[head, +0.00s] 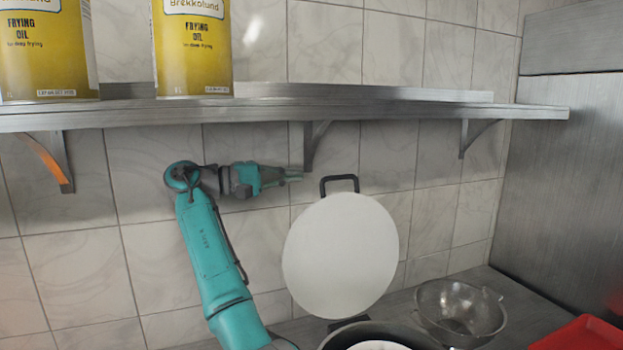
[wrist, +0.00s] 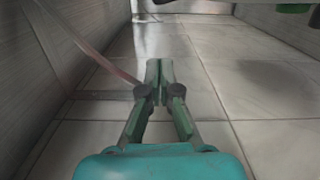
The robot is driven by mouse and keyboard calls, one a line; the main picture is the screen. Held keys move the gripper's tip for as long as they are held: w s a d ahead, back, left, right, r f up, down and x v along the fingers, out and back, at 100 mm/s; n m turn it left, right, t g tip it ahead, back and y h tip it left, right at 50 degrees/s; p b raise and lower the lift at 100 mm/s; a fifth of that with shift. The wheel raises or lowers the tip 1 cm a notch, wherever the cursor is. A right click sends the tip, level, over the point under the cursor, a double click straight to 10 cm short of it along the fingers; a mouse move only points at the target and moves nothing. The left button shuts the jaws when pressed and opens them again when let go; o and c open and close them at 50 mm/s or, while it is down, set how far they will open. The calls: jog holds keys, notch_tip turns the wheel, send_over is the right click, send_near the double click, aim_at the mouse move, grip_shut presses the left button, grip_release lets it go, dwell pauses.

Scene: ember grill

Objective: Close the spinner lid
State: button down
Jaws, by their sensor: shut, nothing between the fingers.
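The spinner lid (head: 341,255) is a round, pale disc with a dark handle (head: 339,181) at its top edge. It stands raised, nearly upright, behind the dark round spinner (head: 412,333), which shows only in part at the bottom of the head view. My gripper (head: 296,175) is beside the wall, to the upper left of the lid and left of the handle, apart from it. In the wrist view my gripper (wrist: 160,66) has its fingers together with nothing between them. The lid does not show clearly in the wrist view.
A steel shelf (head: 400,108) runs above my gripper, held by brackets (head: 313,143). Yellow oil tins (head: 193,55) stand on it. A metal colander (head: 460,310) is right of the spinner, and a red tray (head: 583,335) is at the lower right. The tiled wall is close behind.

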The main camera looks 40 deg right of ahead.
jog(key=shift+s+d+r, duration=0.1)
jog(key=shift+s+d, duration=0.25)
jog(key=shift+s, duration=0.45)
jog(key=shift+s+d+f, duration=0.1)
jog(key=shift+s+d, duration=0.25)
jog(key=shift+s, duration=0.5)
jog(key=shift+s+d+r, duration=0.1)
jog(key=shift+s+d, duration=0.25)
jog(key=shift+s, duration=0.45)
jog(key=shift+s, duration=0.1)
